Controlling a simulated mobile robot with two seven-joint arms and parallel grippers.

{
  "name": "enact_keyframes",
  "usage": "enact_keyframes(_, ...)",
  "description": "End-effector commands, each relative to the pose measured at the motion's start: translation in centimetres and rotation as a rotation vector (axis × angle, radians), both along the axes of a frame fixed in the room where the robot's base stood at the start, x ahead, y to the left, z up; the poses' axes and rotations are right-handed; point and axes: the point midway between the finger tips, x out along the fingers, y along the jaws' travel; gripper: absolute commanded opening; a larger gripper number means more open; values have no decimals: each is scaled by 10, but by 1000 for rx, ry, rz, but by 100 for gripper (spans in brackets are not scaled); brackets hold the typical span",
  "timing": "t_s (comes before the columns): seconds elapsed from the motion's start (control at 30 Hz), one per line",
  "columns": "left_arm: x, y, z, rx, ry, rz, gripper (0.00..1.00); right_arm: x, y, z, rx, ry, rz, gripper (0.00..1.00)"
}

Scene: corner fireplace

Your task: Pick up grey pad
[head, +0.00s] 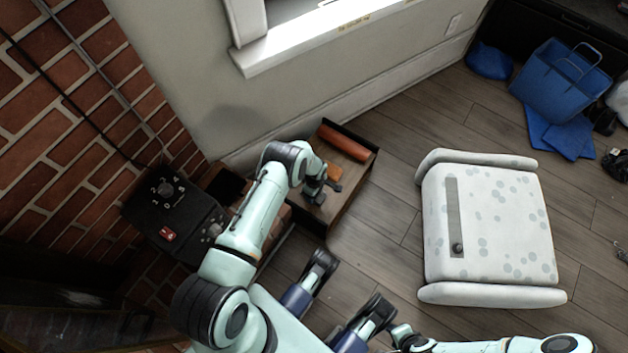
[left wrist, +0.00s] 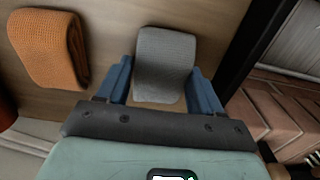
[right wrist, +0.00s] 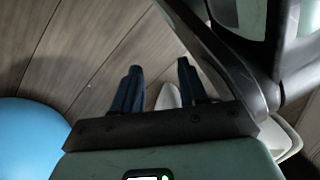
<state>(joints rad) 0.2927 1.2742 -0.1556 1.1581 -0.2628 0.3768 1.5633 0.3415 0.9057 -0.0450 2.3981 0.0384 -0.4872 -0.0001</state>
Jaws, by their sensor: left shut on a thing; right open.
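The grey pad (left wrist: 165,62) is a small ribbed cloth block in the left wrist view. It lies between the two blue fingers of my left gripper (left wrist: 160,75), which is shut on it, over a tan wooden surface. In the head view my left gripper (head: 322,190) is down inside the open wooden box (head: 344,209) by the wall, and I cannot make out the pad clearly there. My right gripper (right wrist: 157,70) is open, with nothing between its fingers, over the plank floor.
An orange pad (left wrist: 48,48) lies left of the grey pad, and an orange-red roll (head: 343,142) lies along the box's back. A black box (head: 175,215) stands left by the brick wall. A white spotted stool (head: 500,225) stands right. Bare floor separates stool and box.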

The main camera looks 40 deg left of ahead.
Motion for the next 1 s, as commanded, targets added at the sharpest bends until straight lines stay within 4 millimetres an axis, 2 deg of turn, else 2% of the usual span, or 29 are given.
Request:
enact_keyframes(0.17,1,0,8,0,-1,-1,32,5,1,4,0,-16,1,43)
enact_keyframes(0.37,1,0,37,1,-2,0,32,24,3,21,-5,-81,7,43)
enact_keyframes(0.6,2,0,102,2,-5,0,32,64,9,60,-11,-219,14,43)
enact_keyframes(0.7,1,0,128,0,-3,-2,32,74,13,74,-9,-253,19,43)
enact_keyframes(0.8,1,0,152,0,-3,0,32,57,19,78,10,-206,30,43)
enact_keyframes(1.0,1,0,184,0,-2,-1,32,42,27,86,32,-167,43,43)
